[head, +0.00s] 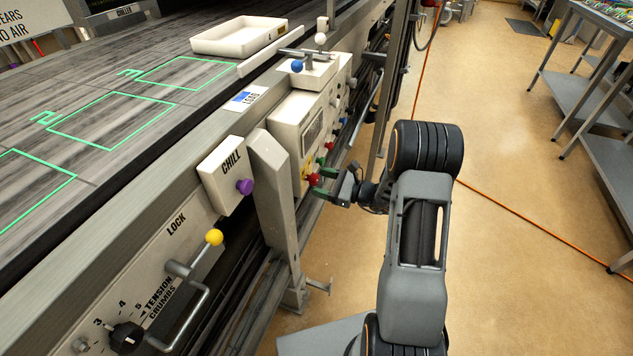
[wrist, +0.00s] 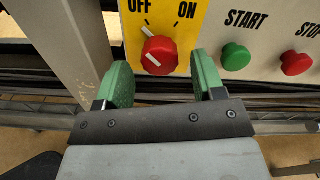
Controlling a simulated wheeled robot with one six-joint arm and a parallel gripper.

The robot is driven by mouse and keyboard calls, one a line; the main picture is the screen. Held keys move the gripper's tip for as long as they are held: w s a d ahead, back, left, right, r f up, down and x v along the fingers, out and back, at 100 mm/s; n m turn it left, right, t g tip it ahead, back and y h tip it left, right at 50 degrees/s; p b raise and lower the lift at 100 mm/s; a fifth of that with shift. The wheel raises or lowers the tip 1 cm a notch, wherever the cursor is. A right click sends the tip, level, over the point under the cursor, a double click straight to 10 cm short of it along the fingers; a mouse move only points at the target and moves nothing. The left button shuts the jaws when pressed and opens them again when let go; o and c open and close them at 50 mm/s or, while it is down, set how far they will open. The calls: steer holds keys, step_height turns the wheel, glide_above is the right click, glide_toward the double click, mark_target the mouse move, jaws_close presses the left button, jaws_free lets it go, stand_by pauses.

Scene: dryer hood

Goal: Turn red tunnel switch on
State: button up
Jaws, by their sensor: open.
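The red switch (wrist: 159,56) is a round knob on a yellow plate (wrist: 185,14) marked OFF at left and ON at right. Its white pointer mark leans up and left, toward OFF. In the head view the red knob (head: 314,180) sits low on the cream control box. My gripper (wrist: 152,82) is open, its green fingertips standing left and right of the knob. The fingers look apart from it in the wrist view. In the head view my gripper (head: 328,182) is close in front of the box, and part of the knob area is hard to make out.
A green START button (wrist: 235,57) and a red STOP button (wrist: 296,63) are right of the knob. A grey post (head: 272,190) stands left of the control box (head: 290,112). A purple CHILL knob (head: 244,186) is nearer.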

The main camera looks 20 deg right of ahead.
steer(key=shift+x, duration=1.15)
steer(key=shift+c, duration=0.4)
steer(key=c, duration=0.8)
steer(key=shift+d, duration=0.1)
steer(key=shift+c, duration=0.3)
